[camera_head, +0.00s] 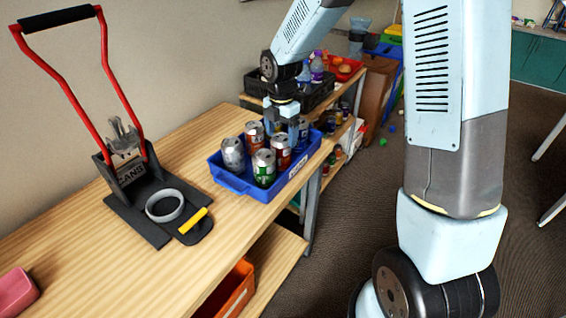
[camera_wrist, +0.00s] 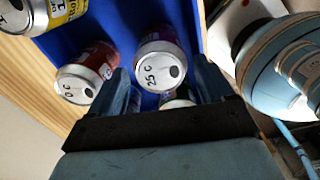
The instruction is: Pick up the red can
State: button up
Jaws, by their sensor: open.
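A blue tray (camera_head: 228,181) on the wooden table holds several upright cans. One red can (camera_head: 281,152) stands near the tray's right side, and another reddish can (camera_head: 254,134) stands behind it. My gripper (camera_head: 283,122) is above the back right of the tray, pointing down. In the wrist view my gripper (camera_wrist: 163,82) is open and empty. A can marked "25 c" (camera_wrist: 163,72) shows between its fingertips. A red can (camera_wrist: 98,58) shows just left of the left finger. Another can (camera_wrist: 180,99) is mostly hidden between the fingers.
A silver can (camera_head: 233,154) and a green can (camera_head: 264,169) share the tray. A black can crusher (camera_head: 125,190) with red handles stands left on the table (camera_head: 75,228). A black crate (camera_head: 318,95) is behind. The table's front edge drops to the floor.

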aim_at(281, 147)
jog(key=shift+f, duration=2.75)
jog(key=shift+c, duration=0.3)
jog(key=c, duration=1)
